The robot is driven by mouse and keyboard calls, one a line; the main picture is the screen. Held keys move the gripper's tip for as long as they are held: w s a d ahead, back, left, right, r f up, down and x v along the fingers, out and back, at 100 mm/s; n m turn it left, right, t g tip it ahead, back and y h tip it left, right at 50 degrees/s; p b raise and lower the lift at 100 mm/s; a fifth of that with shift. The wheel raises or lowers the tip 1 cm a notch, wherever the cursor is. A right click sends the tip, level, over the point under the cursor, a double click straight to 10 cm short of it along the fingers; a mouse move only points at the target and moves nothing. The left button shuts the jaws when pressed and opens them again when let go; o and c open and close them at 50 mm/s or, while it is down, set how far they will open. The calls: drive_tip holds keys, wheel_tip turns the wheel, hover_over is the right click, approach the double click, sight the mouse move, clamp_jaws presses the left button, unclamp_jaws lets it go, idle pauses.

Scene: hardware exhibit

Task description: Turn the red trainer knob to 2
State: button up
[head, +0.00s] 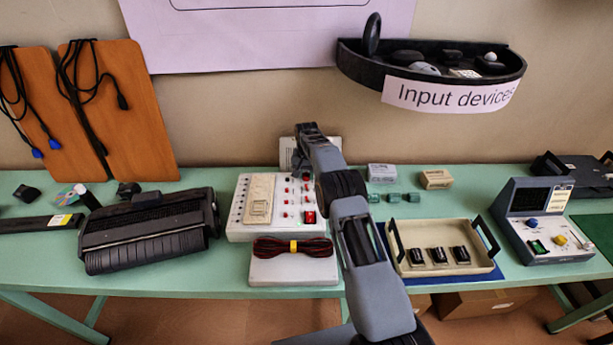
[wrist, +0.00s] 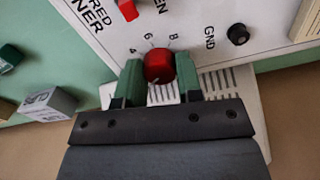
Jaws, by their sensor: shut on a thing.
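The red knob (wrist: 159,65) is on the white trainer panel (wrist: 95,35) in the wrist view. My gripper (wrist: 160,73) is shut on it, with one green fingertip on each side. The figures 4, 6 and 8 show around the knob's upper side, with 6 and 8 just above it. A 2 does not show, and I cannot make out clearly which figure the knob points to. In the head view the trainer board (head: 241,212) lies on the green table, and my arm hides the knob.
In the wrist view a red part (wrist: 128,9) and a black socket (wrist: 238,34) marked GND are near. In the head view a bundled cable (head: 275,247) lies in front of the board. Small boxes (head: 436,179) and a cream tray (head: 460,268) stand to the right.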

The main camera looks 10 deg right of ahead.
sight(307, 174)
drive_tip(key=m+b, duration=0.1)
drive_tip(key=m, duration=0.2)
drive_tip(key=shift+m, duration=1.9)
drive_tip(key=o, duration=0.9)
drive_tip(key=shift+r, duration=0.1)
wheel_tip(307, 174, up, 14)
drive_tip(key=p, duration=0.3)
